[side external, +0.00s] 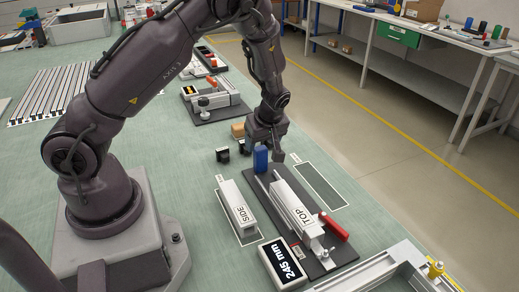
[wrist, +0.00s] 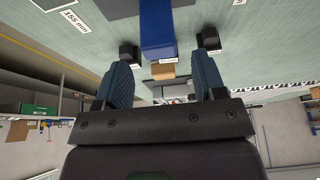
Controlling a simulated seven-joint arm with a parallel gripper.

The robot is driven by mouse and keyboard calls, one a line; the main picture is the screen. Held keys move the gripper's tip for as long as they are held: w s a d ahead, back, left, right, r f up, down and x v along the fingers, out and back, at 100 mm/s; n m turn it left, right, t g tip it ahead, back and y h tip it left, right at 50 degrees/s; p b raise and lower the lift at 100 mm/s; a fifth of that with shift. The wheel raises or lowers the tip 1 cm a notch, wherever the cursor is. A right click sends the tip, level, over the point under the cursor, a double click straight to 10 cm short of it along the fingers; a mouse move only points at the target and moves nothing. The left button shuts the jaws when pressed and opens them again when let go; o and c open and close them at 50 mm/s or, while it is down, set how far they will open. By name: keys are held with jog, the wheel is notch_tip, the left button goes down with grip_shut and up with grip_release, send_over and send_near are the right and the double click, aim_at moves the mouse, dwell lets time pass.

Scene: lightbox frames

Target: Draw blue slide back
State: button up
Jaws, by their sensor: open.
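The blue slide (side external: 260,158) is an upright blue block at the far end of a dark base plate (side external: 338,257), beside a white bar marked TOP (side external: 296,206). My gripper (side external: 270,151) is at the blue slide, its fingers pointing down. In the wrist view the blue slide (wrist: 157,28) lies ahead of and between the spread fingers of my gripper (wrist: 163,68), with a gap visible on both sides. The fingers are open and hold nothing. The slide's foot is not clear in either view.
A white bar marked SIDE (side external: 240,208) lies left of the plate. Two black blocks (side external: 222,155) and a wooden block (side external: 237,131) stand nearby. An outlined mat area (side external: 320,186) on the right is empty.

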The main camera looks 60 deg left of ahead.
jog(key=v, duration=0.7)
jog(key=shift+r, duration=0.15)
jog(key=s+d+r+m+h, duration=0.45)
jog(key=s+d+m, duration=0.4)
jog(key=m, duration=0.35)
jog(key=s+d+r+m+t, duration=0.2)
jog(key=s+r+m, duration=0.1)
jog(key=r, duration=0.4)
jog(key=s+d+r+m+t, duration=0.2)
jog(key=s+r+m+t, duration=0.1)
jog(key=s+r, duration=0.2)
notch_tip(320, 180, up, 3)
jog(key=shift+s+d+f+t, duration=0.2)
jog(key=shift+s+t, duration=0.1)
jog(key=shift+s, duration=0.05)
